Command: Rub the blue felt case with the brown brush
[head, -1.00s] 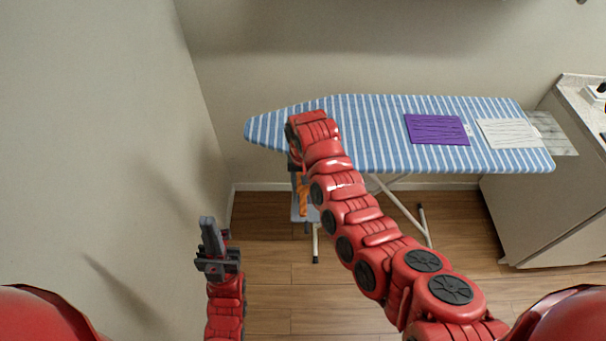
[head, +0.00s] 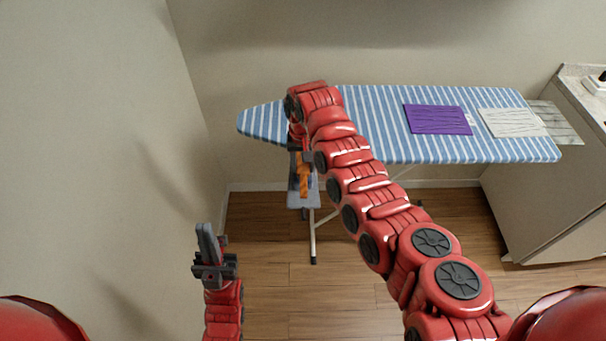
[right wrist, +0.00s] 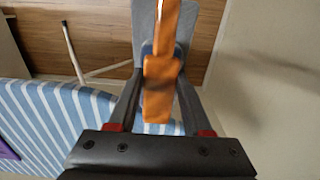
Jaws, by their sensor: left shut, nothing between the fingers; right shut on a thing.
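The brown brush, orange-brown (right wrist: 160,88), is held between the fingers of my right gripper (right wrist: 162,52) in the right wrist view. The brush (head: 304,180) also shows in the head view, below the left end of the ironing board and over a grey panel (head: 296,200). A small bluish patch shows beside the brush; I cannot tell whether it is the blue felt case. No case is clearly seen elsewhere, and I cannot tell whether the brush touches anything below. My left gripper (head: 206,238) is shut and empty, pointing up at lower left, apart from everything.
The blue-and-white striped ironing board (head: 375,120) stands against the back wall. A purple cloth (head: 437,119) and a white cloth (head: 512,122) lie on its right half. A pale cabinet (head: 560,200) stands at right. The wooden floor (head: 265,270) is clear at front left.

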